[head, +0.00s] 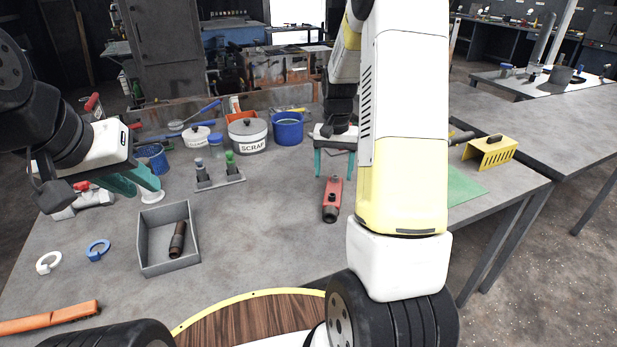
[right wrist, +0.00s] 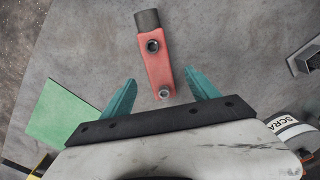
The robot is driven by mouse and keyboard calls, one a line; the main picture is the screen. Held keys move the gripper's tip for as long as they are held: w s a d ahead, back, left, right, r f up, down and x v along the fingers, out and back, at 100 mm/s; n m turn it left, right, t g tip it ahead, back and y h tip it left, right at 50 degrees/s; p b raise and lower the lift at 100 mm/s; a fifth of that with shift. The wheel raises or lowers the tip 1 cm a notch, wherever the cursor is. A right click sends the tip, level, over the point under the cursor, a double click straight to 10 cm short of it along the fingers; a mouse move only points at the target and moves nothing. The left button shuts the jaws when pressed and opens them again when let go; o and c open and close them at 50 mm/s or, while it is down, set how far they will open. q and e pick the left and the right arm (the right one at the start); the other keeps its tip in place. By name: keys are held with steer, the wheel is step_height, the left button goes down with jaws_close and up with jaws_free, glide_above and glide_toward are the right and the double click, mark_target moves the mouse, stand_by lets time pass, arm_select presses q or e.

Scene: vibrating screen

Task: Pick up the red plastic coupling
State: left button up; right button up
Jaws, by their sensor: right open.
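The red plastic coupling (head: 332,195) lies on the grey table, a flat red body with a dark cylindrical end toward the table's front edge. In the right wrist view the coupling (right wrist: 157,62) lies ahead of and partly between the teal fingertips, its narrow end with a small metal ring toward the palm. My right gripper (head: 334,163) is open and empty, above and just behind the coupling; its fingers (right wrist: 160,78) stand apart on either side, not touching it. My left gripper (head: 142,181) hangs at the left over the table; its finger gap is unclear.
A grey tray (head: 147,252) holds a dark brown cylindrical part. A SCRAP pot (head: 247,136), a blue container (head: 288,130) and a stand with a green-topped part (head: 230,163) are farther back. A green mat (head: 463,187) lies right of my arm. Table around the coupling is clear.

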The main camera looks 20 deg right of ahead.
mark_target(333, 191)
steer(key=shift+w+f, duration=0.1)
steer(key=shift+f, duration=0.7)
steer(key=f, duration=0.6)
steer(key=shift+s+f, duration=0.25)
steer(key=shift+s, duration=0.05)
jaws_close()
